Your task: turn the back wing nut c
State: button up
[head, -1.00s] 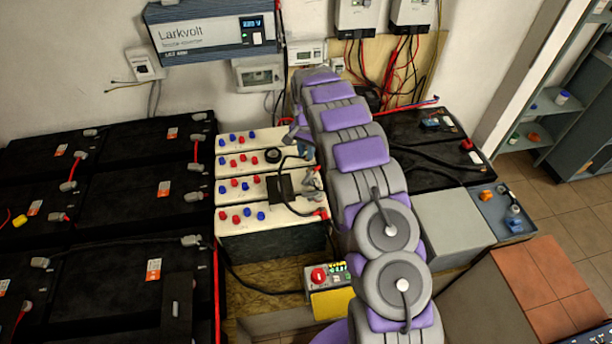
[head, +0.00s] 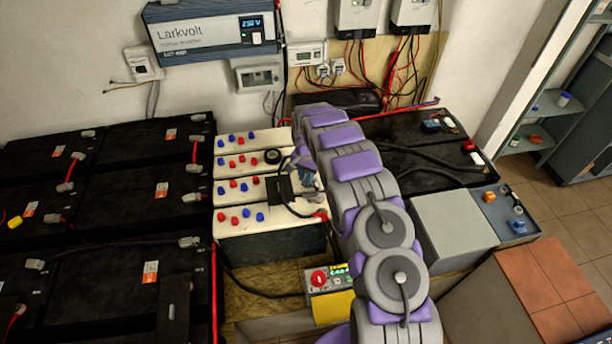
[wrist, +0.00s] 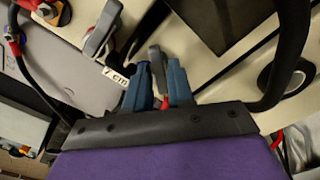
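In the wrist view my gripper (wrist: 159,76) has two blue fingers, set apart. A grey wing-shaped piece (wrist: 156,54) stands in the gap between them, with a bit of red below it. It looks like a wing nut, and I see no clear grip on it. A second grey wing-shaped piece (wrist: 102,28) lies to the left, beside a small printed label (wrist: 116,76). I cannot tell which is the back wing nut c. In the head view my gripper (head: 306,176) is over the right end of the white batteries (head: 240,192), and hides the small parts beneath it.
A black cable (wrist: 292,50) loops close on the right in the wrist view. A dark square (head: 280,188) lies on the white batteries. Black batteries (head: 120,180) fill the left.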

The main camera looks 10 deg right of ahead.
grip_shut()
jog(key=shift+m, duration=0.4)
jog(key=m+p, duration=0.2)
jog(key=m, duration=0.2)
jog(key=shift+a+r, duration=0.1)
jog(key=shift+r, duration=0.05)
jog(key=m+p, duration=0.3)
jog(key=m, duration=0.2)
jog(key=shift+m, duration=0.4)
jog(key=shift+o, duration=0.2)
grip_release()
notch_tip(320, 180, up, 17)
jog(key=p, duration=0.2)
dwell(0.4)
